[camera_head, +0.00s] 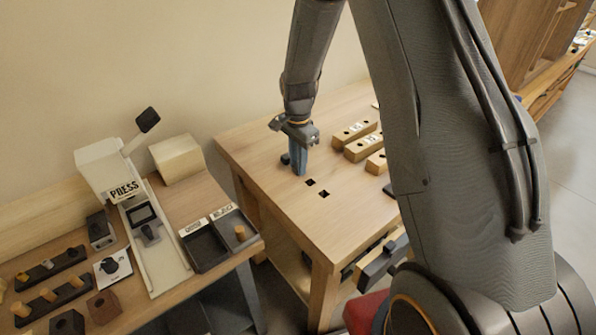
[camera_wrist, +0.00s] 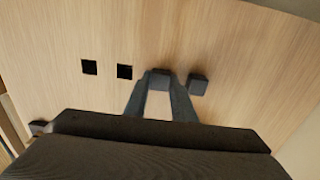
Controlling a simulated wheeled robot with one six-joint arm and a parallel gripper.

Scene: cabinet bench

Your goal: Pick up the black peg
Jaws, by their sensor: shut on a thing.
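My gripper (camera_wrist: 160,84) is shut on a black peg (camera_wrist: 160,77), a dark square-topped block between its fingertips in the wrist view. My gripper (camera_head: 300,170) points down at the wooden bench top in the head view and hides the held peg there. A second dark square peg (camera_wrist: 197,84) stands just right of the fingers, apart from them; it also shows left of my gripper in the head view (camera_head: 285,159). I cannot tell whether the held peg is clear of the bench.
Two empty square holes (camera_wrist: 89,67) (camera_wrist: 124,71) lie in line with the pegs. Labelled wooden blocks (camera_head: 355,133) stand on the bench behind. A lower side table holds a white press (camera_head: 105,170) and dark trays (camera_head: 205,248). A vise (camera_head: 380,262) is on the bench front.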

